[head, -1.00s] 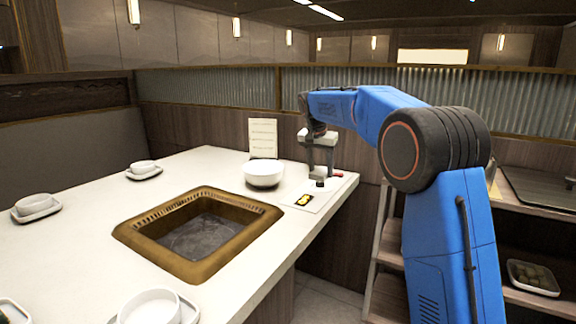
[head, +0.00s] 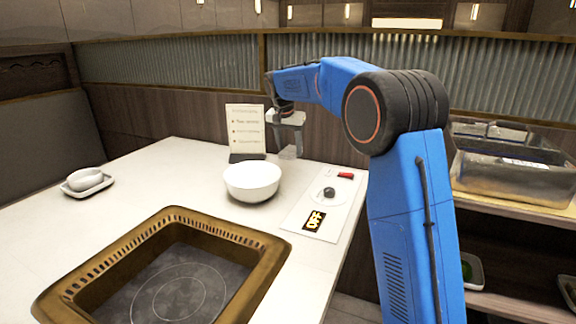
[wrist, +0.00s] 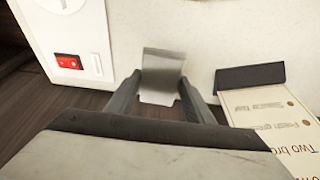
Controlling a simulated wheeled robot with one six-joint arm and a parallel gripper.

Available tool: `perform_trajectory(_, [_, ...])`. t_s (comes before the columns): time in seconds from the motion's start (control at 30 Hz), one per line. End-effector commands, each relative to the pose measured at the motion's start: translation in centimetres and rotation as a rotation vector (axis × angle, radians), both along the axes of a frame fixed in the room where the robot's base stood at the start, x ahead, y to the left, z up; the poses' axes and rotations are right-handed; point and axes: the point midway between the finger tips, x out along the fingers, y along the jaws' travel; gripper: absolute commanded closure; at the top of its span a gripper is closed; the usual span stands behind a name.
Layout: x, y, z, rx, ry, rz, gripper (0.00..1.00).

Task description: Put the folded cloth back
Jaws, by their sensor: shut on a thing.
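My gripper (head: 289,137) is beyond the control panel, near the table's back edge, right of the menu card. In the wrist view my gripper (wrist: 163,98) has a small grey, flat piece (wrist: 162,72) between its two fingers, with a crease across it. It looks like the folded cloth and is held past the edge of the white tabletop. In the head view only a pale grey bit shows at the fingers, so the cloth's outline there is unclear. No other cloth is in view.
A white bowl (head: 252,182) and the menu card (head: 246,128) stand left of my gripper. The control panel (head: 300,203) has a knob, a red switch and a display reading OFF. A sunken grill (head: 262,262) lies in front. A clear bin (head: 512,178) stands on the right shelf.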

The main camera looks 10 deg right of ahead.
Motion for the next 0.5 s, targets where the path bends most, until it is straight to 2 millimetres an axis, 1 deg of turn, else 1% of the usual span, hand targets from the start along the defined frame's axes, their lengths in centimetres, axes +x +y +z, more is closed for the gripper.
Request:
perform_trajectory(0.03, [0.0, 0.0, -0.9, 0.0, 0.003, -0.001, 0.77])
perform_trajectory(0.1, [0.0, 0.0, -1.8, 0.001, 0.001, 0.0, 0.77])
perform_trajectory(0.37, [0.0, 0.0, -3.6, 0.0, 0.0, 0.0, 0.77])
perform_trajectory(0.5, [0.0, 0.0, -5.4, 0.0, 0.001, 0.0, 0.77])
